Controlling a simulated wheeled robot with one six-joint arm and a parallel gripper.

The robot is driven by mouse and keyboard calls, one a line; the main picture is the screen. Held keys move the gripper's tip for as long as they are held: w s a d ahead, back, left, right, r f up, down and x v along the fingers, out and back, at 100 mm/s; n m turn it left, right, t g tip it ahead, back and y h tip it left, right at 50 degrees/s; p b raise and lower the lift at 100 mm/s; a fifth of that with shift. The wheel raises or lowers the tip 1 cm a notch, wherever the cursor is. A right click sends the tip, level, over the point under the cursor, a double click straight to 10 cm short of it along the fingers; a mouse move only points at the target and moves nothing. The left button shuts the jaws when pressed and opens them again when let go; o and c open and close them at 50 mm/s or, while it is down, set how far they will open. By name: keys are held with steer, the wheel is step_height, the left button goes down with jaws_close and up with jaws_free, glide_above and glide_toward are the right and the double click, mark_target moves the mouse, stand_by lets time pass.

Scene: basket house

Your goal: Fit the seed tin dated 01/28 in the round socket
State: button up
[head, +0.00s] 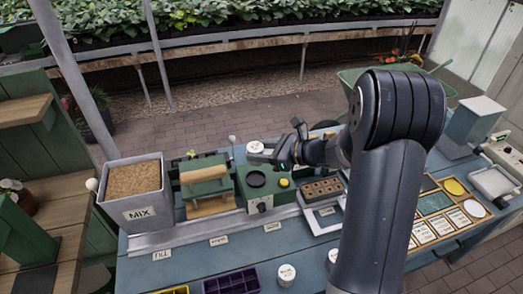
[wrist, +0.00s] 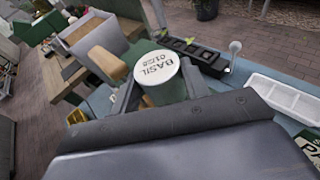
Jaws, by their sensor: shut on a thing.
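A white-lidded seed tin (wrist: 157,68) is held in my gripper (wrist: 160,88); its lid reads BASIL with a date that looks like 01/28. In the head view my gripper (head: 277,155) holds the tin (head: 256,147) up in the air, near the back edge of the bench. A green box (head: 262,198) with a round dark socket (head: 256,179) on its top stands just below and in front of the tin in the picture. The tin is apart from the socket. My gripper's fingers partly hide the tin's sides.
A grey MIX bin (head: 135,190) and a green press with a wooden roller (head: 205,180) stand left of the box. A brown holed tray (head: 322,188) is right. Other white tins (head: 286,275) and a purple tray (head: 232,282) are in front.

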steer(key=shift+f+b, duration=2.7)
steer(key=shift+f, duration=0.95)
steer(key=shift+f+b, duration=0.6)
steer(key=shift+f, duration=0.1)
steer(key=o, duration=1.1)
steer(key=shift+o, duration=0.7)
steer(key=o, duration=0.4)
steer(key=shift+r, duration=0.1)
steer(key=shift+r+p, duration=2.9)
steer(key=shift+r, duration=1.05)
